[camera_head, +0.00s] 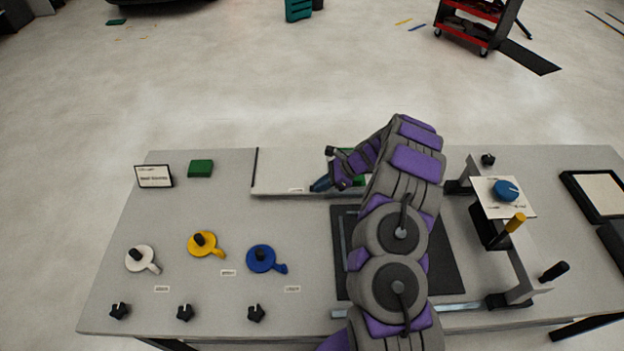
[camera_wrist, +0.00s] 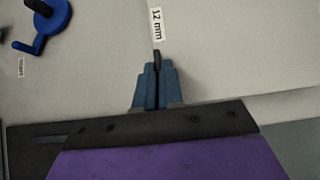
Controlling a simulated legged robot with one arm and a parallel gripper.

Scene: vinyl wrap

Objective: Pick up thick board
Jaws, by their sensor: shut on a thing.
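The thick board (camera_head: 285,168) is a flat pale panel at the back middle of the table, with a dark strip along its left end. It also shows in the wrist view (camera_wrist: 235,65), with a "12 mm" label (camera_wrist: 156,24) near my fingertips. My gripper (camera_head: 322,184) is at the board's front edge. In the wrist view my blue fingers (camera_wrist: 156,76) are close together with a small dark piece between their tips, shut on the board's edge part. My arm hides the board's right side in the head view.
White, yellow (camera_head: 205,243) and blue (camera_head: 261,258) handled discs lie at left, with black knobs in front. A green block (camera_head: 200,168) and a sign (camera_head: 154,176) stand at back left. A dark mat (camera_head: 447,268) and a metal frame (camera_head: 520,272) are at right.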

